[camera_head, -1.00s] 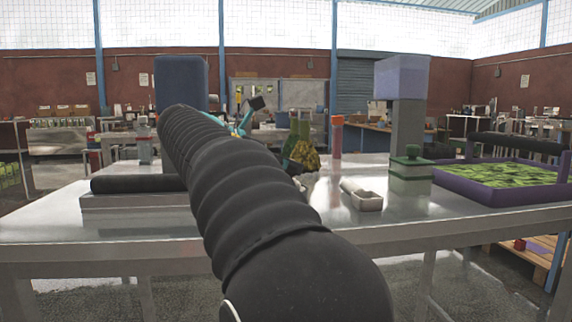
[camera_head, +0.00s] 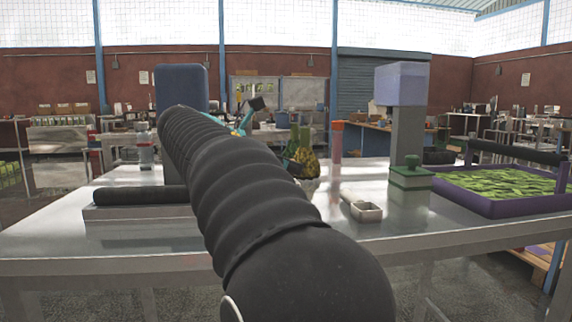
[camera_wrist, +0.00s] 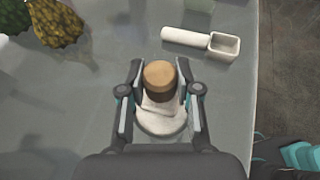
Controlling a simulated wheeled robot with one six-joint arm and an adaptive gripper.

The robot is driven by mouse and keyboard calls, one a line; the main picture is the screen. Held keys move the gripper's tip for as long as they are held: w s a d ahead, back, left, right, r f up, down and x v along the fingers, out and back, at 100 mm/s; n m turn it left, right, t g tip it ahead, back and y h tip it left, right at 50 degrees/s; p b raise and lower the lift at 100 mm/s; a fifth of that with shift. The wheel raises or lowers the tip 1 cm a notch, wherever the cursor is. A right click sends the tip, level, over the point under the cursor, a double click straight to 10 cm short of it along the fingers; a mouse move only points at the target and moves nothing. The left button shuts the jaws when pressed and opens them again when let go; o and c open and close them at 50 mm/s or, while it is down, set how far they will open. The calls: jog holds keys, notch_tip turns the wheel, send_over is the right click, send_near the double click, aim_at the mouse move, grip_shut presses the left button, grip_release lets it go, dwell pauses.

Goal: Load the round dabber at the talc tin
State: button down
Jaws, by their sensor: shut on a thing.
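In the wrist view my gripper (camera_wrist: 160,93) is shut on the round dabber (camera_wrist: 159,80). The dabber has a tan, cork-like handle top and a wide white pad below it. The pad shows between and below the fingers; whether it touches the grey table (camera_wrist: 85,110) I cannot tell. In the head view my black ribbed arm hides the gripper and dabber. No container is clearly the talc tin; a green-lidded, pale green-banded container (camera_head: 411,184) stands on the right part of the table.
A white scoop-like dish with a handle (camera_wrist: 223,47) lies right of the gripper; it also shows in the head view (camera_head: 366,211). A purple tray of green pieces (camera_head: 478,202) stands at right, a grey post (camera_head: 407,130) behind the container.

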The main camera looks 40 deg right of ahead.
jog(key=shift+r+p, duration=1.15)
jog(key=shift+r, duration=1.1)
